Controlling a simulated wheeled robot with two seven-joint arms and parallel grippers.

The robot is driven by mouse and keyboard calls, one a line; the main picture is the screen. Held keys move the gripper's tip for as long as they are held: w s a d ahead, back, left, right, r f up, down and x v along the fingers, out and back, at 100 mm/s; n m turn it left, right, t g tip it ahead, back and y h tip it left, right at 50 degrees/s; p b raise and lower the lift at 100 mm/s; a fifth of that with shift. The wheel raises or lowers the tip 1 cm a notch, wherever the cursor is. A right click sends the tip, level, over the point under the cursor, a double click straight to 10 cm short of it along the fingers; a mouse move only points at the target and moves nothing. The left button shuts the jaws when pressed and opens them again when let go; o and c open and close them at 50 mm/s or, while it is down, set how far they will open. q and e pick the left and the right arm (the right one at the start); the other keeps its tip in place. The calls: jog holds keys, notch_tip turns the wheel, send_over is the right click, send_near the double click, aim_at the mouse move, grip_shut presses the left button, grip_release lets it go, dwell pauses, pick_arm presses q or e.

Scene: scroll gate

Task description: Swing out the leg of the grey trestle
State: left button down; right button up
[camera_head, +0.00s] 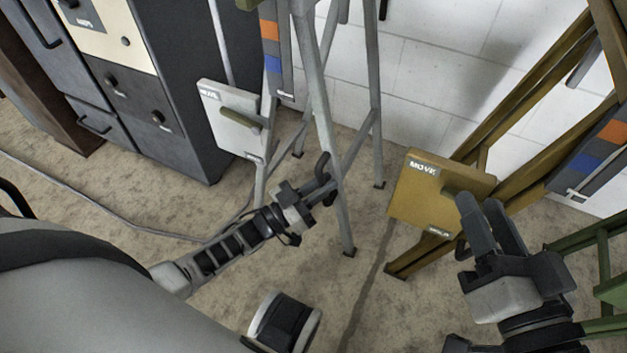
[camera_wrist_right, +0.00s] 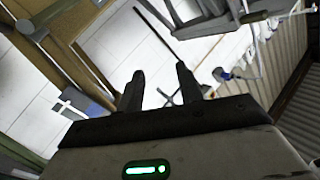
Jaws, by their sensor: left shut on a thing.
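The grey trestle (camera_head: 347,215) stands upright in the middle of the head view, its thin legs spread on the floor. A dark handle (camera_head: 321,164) sticks out from its front leg. My left gripper (camera_head: 320,187) is at this leg and shut on the handle; its fingers partly hide the grip. My right gripper (camera_head: 480,213) is in front of the ochre trestle's box, with its fingers apart. In the right wrist view its two fingers (camera_wrist_right: 160,88) have an empty gap between them.
A pale box (camera_head: 228,110) with a lever hangs beside the grey trestle. An ochre trestle (camera_head: 425,200) with a box marked MOVE stands right, a green frame (camera_head: 605,265) at the right edge. Dark cabinets (camera_head: 180,90) stand left. A cable (camera_head: 100,205) crosses the floor.

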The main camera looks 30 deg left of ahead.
pick_arm(q)
jog(key=shift+d+r, duration=0.1)
jog(key=shift+d, duration=0.4)
jog(key=c, duration=1.4)
grip_release()
jog(key=shift+a, duration=0.1)
jog(key=shift+s+a, duration=0.3)
jog(key=shift+s, duration=0.05)
jog(key=v, duration=1.5)
jog(key=shift+f+p, duration=0.3)
jog(key=shift+p, duration=0.1)
pick_arm(e)
jog(key=shift+s+f+g, duration=0.3)
jog(key=shift+s+f, duration=0.05)
jog(key=shift+f, duration=0.1)
jog(key=shift+a, duration=0.1)
